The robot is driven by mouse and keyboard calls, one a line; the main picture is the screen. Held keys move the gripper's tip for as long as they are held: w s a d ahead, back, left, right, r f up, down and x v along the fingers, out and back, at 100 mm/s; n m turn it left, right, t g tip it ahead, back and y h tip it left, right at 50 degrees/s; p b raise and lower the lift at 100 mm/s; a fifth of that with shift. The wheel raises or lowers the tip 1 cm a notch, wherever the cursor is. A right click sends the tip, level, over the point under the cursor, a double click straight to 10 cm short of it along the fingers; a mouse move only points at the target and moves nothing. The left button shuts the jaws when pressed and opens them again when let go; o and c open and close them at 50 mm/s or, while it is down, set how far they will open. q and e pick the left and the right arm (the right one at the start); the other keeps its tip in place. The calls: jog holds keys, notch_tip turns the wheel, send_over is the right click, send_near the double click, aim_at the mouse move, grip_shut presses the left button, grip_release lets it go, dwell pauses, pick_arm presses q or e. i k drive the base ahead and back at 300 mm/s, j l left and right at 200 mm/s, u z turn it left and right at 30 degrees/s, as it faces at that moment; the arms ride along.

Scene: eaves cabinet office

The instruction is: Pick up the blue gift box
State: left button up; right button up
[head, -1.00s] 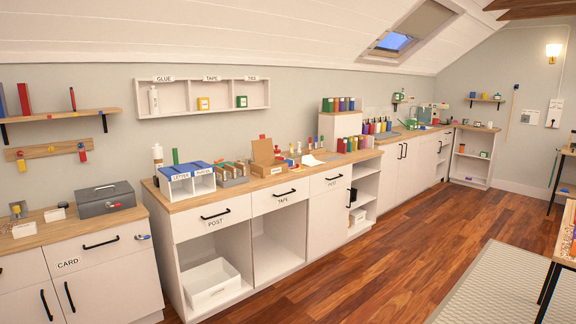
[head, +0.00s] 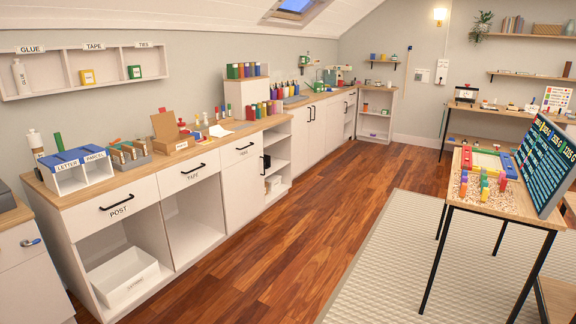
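I cannot pick out the blue gift box with certainty. A small blue item (head: 384,57) stands on the little wall shelf at the far end of the room, too small to tell what it is. The letter and parcel sorter (head: 73,172) on the near counter has blue tops over white open compartments. Neither of my grippers shows in the head view.
A long wooden counter (head: 190,153) with white drawers and open bays runs along the left wall. A black-legged table (head: 490,203) with colored pieces and a dark board (head: 547,165) stands at right on a pale rug (head: 395,270). The wooden floor between is clear.

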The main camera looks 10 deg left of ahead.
aim_at(198, 135)
jog(key=i+u, duration=0.25)
jog(key=i, duration=3.35)
